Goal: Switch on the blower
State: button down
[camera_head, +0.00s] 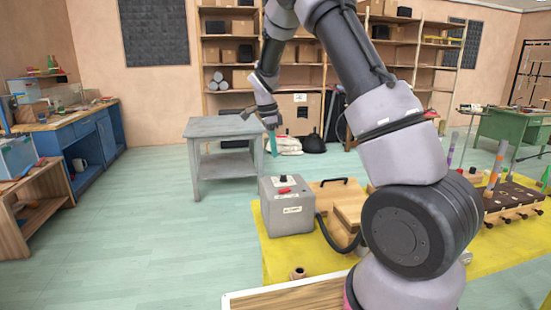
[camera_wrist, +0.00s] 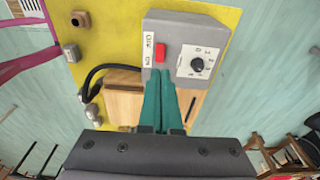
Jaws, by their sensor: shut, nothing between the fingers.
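The blower is a grey box (camera_head: 288,218) on the yellow-topped table, and it also shows in the wrist view (camera_wrist: 215,24). Its top carries a red switch (camera_head: 284,190), seen as a red rectangle in the wrist view (camera_wrist: 160,53), with a white label beside it. A black dial (camera_wrist: 197,64) on a white plate sits right of the switch. My gripper (camera_head: 273,153) points down above the box, its teal fingers together and empty. In the wrist view the fingertips (camera_wrist: 160,72) appear just below the red switch, apart from it as far as I can tell. The switch's position is unclear.
A black hose (camera_wrist: 92,80) curves from the blower beside a wooden box (camera_wrist: 122,108). The yellow tabletop (camera_head: 290,257) holds small fittings. A grey side table (camera_head: 222,127) stands behind. Green floor is open to the left.

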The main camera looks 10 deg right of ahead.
aim_at(288, 189)
dwell(0.3)
jog(key=shift+s+d+r+h, duration=0.1)
jog(key=shift+d+r+h, duration=0.1)
jog(key=shift+d, duration=0.2)
jog(key=shift+d+r+h, duration=0.1)
jog(key=shift+d+h, duration=0.1)
jog(key=shift+d, duration=0.15)
jog(key=shift+f, duration=0.15)
jog(key=x, duration=1.3)
jog(key=shift+d+f, duration=0.1)
jog(key=shift+f, duration=0.3)
